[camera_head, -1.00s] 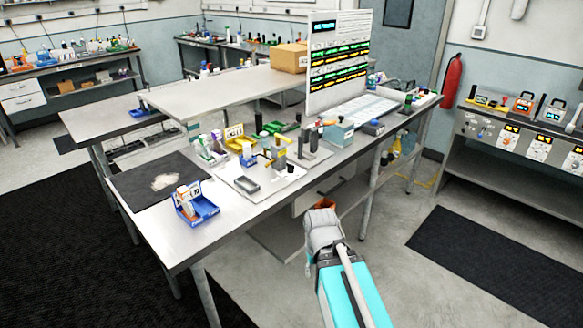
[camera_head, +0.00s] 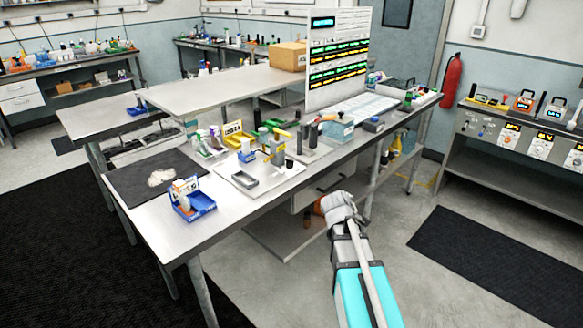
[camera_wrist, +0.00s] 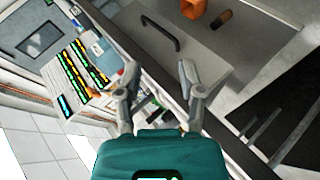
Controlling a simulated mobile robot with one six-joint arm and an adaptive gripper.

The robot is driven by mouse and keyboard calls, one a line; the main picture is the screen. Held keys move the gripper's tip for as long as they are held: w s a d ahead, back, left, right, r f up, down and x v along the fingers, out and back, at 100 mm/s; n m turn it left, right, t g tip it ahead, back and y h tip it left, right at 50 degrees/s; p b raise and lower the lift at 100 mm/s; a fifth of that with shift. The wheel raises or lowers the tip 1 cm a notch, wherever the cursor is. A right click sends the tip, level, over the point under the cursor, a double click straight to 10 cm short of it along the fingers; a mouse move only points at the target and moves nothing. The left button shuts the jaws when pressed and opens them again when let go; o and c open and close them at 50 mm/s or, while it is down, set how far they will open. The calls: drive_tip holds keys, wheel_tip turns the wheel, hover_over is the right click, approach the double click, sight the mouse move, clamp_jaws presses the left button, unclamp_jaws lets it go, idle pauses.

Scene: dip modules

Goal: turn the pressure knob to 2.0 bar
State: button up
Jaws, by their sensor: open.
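I cannot make out a pressure knob or a bar reading in either view. A small teal box (camera_head: 338,130) stands on the bench near its front edge, but its details are too small to tell. My gripper (camera_wrist: 158,68) is open and empty in the wrist view, its two fingers wide apart. In the head view my arm reaches up from the bottom in front of the bench, with its wrist near the drawer. The fingers do not show clearly there.
The metal bench (camera_head: 240,205) carries trays, bottles and a blue bin (camera_head: 196,205). A tall board with lit rows (camera_head: 338,55) stands on it and also shows in the wrist view (camera_wrist: 80,75). A drawer unit (camera_wrist: 165,45) lies under the bench. Instruments stand on the right-hand bench (camera_head: 535,165).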

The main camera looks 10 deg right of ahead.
drive_tip(key=w+d+r+n+t+y+b, duration=0.1)
drive_tip(key=w+r+n+t+y+b, duration=0.1)
drive_tip(key=w+r+n+t, duration=0.35)
drive_tip(key=w+d+r+n+t+y+b, duration=0.1)
drive_tip(key=w+r+n+t+b, duration=0.15)
drive_tip(key=w+n, duration=0.5)
drive_tip(key=n+g+y+b, duration=0.35)
drive_tip(key=n+y, duration=1.05)
drive_tip(key=n, duration=1)
approach(293, 162)
drive_tip(key=v, duration=0.3)
drive_tip(key=shift+s+d+r+g, duration=0.15)
drive_tip(key=shift+d+g, duration=0.1)
drive_tip(key=shift+d, duration=0.2)
drive_tip(key=shift+m, duration=0.3)
drive_tip(key=x, duration=1.4)
